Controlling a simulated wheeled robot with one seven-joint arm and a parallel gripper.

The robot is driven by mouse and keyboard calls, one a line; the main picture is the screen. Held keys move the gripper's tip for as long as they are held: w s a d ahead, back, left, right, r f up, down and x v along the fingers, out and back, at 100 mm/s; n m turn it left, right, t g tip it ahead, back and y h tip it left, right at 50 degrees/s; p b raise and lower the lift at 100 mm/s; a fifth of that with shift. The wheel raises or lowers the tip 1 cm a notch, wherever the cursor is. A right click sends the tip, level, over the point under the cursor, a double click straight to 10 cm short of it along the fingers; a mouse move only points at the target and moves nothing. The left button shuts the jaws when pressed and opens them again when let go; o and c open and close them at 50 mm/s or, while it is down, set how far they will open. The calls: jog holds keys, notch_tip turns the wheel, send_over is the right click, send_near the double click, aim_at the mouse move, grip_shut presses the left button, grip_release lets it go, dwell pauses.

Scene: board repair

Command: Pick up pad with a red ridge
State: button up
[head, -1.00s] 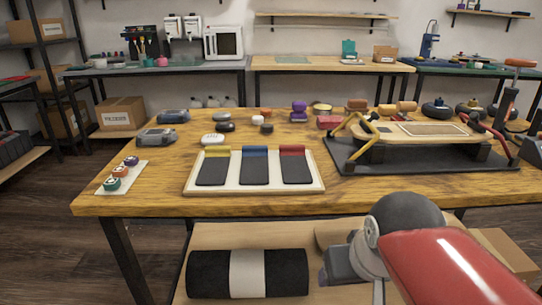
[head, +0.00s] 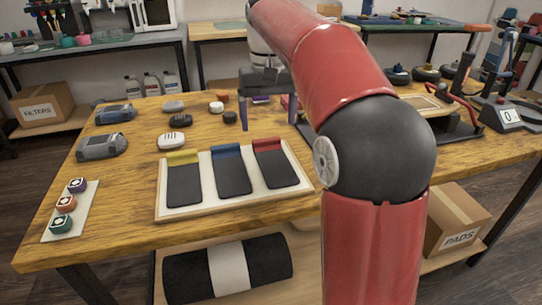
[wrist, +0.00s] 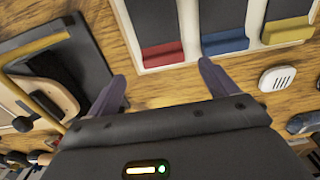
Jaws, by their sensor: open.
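The pad with a red ridge (head: 276,170) lies in the right slot of a cream tray (head: 204,212). Its dark body and red ridge also show at the top of the wrist view (wrist: 152,20). Beside it in the tray lie a pad with a blue ridge (head: 231,175) and a pad with a yellow ridge (head: 184,185). My gripper (head: 268,122) is open and empty, above the table just behind the red ridge. In the wrist view, my two fingertips (wrist: 162,76) are spread to either side of the red ridge, apart from it.
A dark mat with a wooden board and yellow and red clamps (wrist: 70,45) lies beside the tray. A white oval item (head: 171,138) and several small parts sit behind the tray.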

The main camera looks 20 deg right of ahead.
aim_at(267, 140)
jog(key=f, duration=0.5)
jog(key=shift+w+a+f+b, duration=0.1)
jog(key=shift+w+a+b, duration=0.1)
jog(key=shift+b, duration=0.15)
jog(key=shift+c, duration=0.4)
jog(key=c, duration=1)
